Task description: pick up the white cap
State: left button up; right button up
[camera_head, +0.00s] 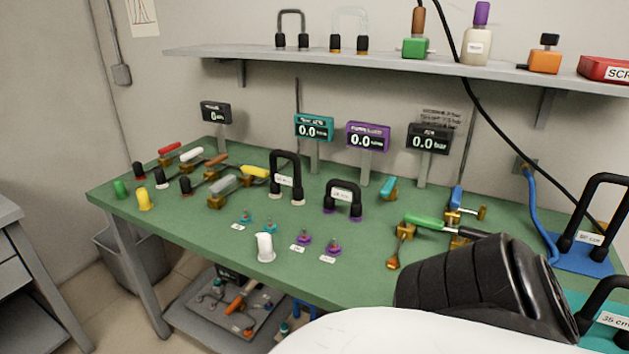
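The white cap (265,248) stands upright near the front edge of the green workbench top (200,240), left of the purple fittings. It looks like a small tapered cylinder with nothing touching it from my side. No gripper fingers show in the view. A black ribbed part and a white rounded part at the lower right belong to my own arm or body. They hide the front right part of the bench.
A green cap (120,190) and a yellow cap (145,200) stand at the left. Teal fittings (270,227) and purple fittings (334,247) lie near the white cap. Black handles (285,175) and valves stand behind. A shelf (350,56) runs above the bench.

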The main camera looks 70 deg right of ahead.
aim_at(265, 246)
jog(key=z, duration=1.35)
